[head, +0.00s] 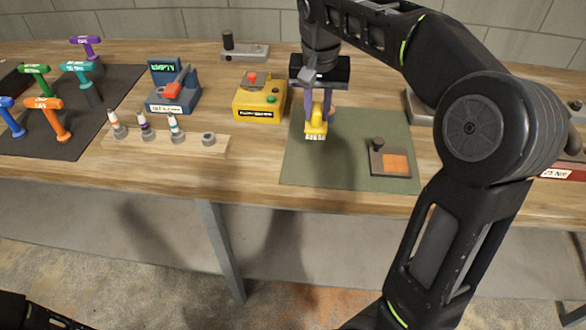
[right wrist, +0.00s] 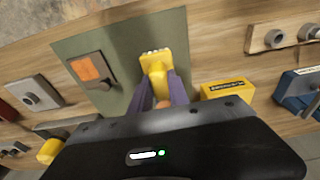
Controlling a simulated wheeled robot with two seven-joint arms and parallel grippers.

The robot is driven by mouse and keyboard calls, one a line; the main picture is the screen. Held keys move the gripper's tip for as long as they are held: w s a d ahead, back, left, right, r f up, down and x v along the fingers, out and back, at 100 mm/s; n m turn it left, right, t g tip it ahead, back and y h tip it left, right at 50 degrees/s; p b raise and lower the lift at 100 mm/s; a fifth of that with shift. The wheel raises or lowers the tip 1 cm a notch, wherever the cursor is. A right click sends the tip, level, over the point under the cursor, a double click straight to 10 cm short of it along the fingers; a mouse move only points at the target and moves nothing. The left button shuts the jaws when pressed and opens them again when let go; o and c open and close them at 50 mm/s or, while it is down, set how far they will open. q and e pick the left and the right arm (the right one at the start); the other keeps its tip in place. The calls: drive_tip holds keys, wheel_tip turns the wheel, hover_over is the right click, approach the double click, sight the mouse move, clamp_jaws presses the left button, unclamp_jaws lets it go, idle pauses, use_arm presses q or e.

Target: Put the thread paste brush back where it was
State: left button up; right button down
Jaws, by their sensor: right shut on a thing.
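The thread paste brush (head: 316,127) is yellow with a row of pale bristles. My right gripper (head: 318,104) points down and its purple fingers are shut on the brush, over the upper part of the green mat. In the right wrist view the brush (right wrist: 152,65) sticks out from between the fingers (right wrist: 160,88), bristles at the far end. I cannot tell whether the bristles touch the mat. A wooden rack (head: 115,142) left of the mat holds several white tubes and a grey round socket (head: 208,139) at its right end. My left gripper is not in view.
A grey block with an orange pad (head: 396,164) lies on the mat (head: 310,172). A yellow button box (head: 259,100) stands just left of the mat. A blue stand marked EMPTY (head: 172,95) and coloured T-handled tools (head: 44,104) are farther left. The mat's front left is clear.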

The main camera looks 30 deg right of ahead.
sight(316, 131)
drive_tip(key=shift+d, duration=0.1)
drive_tip(key=shift+f, duration=3.15)
drive_tip(key=shift+f, duration=1.9)
drive_tip(key=shift+f, duration=0.1)
drive_tip(key=c, duration=1.3)
unclamp_jaws()
drive_tip(key=shift+o, duration=0.2)
drive_tip(key=r, duration=0.4)
drive_tip(key=s+r, duration=0.1)
drive_tip(key=r, duration=0.3)
drive_tip(key=a+r, duration=0.1)
drive_tip(key=r, duration=0.3)
drive_tip(key=shift+s+a, duration=0.1)
drive_tip(key=shift+s, duration=0.15)
